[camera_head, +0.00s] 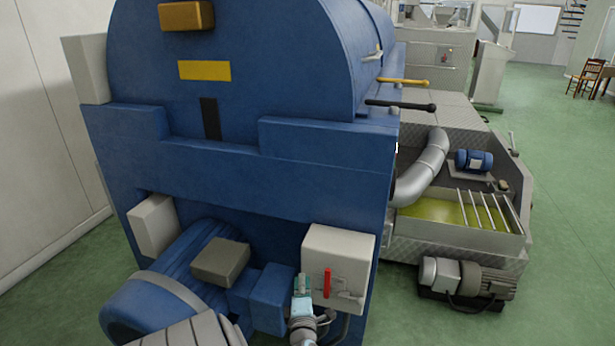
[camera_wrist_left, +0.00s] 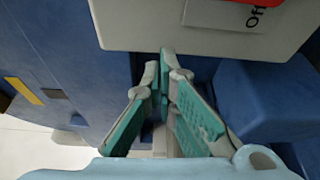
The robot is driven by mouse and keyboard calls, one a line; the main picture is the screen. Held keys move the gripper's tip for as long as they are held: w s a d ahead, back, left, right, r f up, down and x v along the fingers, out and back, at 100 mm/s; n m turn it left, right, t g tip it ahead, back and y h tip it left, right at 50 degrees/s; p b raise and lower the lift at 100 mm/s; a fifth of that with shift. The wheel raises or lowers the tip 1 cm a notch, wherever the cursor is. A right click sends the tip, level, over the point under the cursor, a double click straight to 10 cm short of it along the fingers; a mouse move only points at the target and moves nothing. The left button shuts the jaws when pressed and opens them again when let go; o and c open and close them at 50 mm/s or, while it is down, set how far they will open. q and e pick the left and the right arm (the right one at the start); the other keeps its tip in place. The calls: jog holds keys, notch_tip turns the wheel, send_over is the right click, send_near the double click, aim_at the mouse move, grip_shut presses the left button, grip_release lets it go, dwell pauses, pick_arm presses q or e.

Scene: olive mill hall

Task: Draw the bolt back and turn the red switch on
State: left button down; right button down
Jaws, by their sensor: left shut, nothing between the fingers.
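The red switch (camera_head: 327,283) is an upright red handle on the front of a pale grey switch box (camera_head: 338,245). A small grey fitting (camera_head: 343,284) shows just right of the handle; I cannot tell whether it is the bolt or how it is set. My left gripper (camera_head: 302,282) is shut and empty, at the box's lower left, left of the red switch. In the left wrist view my fingers (camera_wrist_left: 168,62) are together by the box's edge (camera_wrist_left: 150,25). A bit of red (camera_wrist_left: 238,2) and a label (camera_wrist_left: 225,14) with partly cut lettering show there. My right gripper is not in view.
A large blue machine (camera_head: 240,180) carries the box. A blue motor (camera_head: 170,280) and blue blocks (camera_head: 272,298) lie left of my gripper. A metal tank with green-yellow liquid (camera_head: 440,210) and a grey motor (camera_head: 485,280) stand at the right. Green floor (camera_head: 570,200) is free farther right.

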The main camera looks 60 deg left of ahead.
pick_arm(q)
jog(key=p+v, duration=0.2)
jog(key=v, duration=0.7)
jog(key=shift+d, duration=0.2)
